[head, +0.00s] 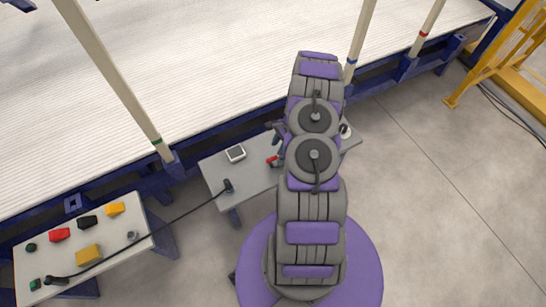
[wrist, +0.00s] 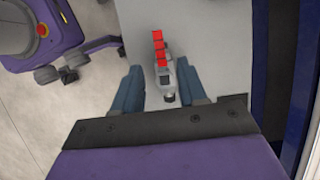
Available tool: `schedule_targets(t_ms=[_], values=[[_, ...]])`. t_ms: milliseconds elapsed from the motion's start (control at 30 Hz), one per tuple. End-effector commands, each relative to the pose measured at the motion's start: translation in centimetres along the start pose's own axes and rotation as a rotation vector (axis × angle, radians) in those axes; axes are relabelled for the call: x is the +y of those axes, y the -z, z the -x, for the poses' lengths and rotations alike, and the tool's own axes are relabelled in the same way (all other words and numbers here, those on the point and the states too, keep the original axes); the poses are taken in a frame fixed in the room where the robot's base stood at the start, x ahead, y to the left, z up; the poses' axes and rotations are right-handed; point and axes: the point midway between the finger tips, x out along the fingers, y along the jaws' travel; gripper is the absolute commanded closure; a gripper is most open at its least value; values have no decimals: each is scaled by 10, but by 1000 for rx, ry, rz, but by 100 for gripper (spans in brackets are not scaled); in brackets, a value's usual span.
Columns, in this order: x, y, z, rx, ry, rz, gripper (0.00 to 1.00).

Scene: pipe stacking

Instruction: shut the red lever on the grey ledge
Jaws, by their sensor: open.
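The red lever (wrist: 158,48) is on a grey valve body (wrist: 167,82) on the grey ledge (wrist: 215,38) in the wrist view. It runs up the picture from the valve, towards and past my fingertips. My gripper (wrist: 158,68) is open, with one blue finger on each side of the valve and lever. I see a gap on both sides, but cannot tell the height between fingers and ledge. In the head view a small part of the red lever (head: 272,160) shows beside my arm on the ledge (head: 213,168). My arm hides the rest.
A small white box with a screen (head: 236,154) and a black plug with a cable (head: 227,186) are on the ledge's left part. A second grey table (head: 60,262) at left holds several coloured items. A blue frame with pale posts borders the ledge behind.

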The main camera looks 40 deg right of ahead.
Motion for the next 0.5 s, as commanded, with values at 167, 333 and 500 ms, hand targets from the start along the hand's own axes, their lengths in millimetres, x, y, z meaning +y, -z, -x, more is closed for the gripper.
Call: schedule_targets(t_ms=[167,333,500], values=[[2,-1,-37,-3,-4,-1,58],[1,-3,-59,4,-1,1,58],[0,-2,-69,3,1,1,58]])
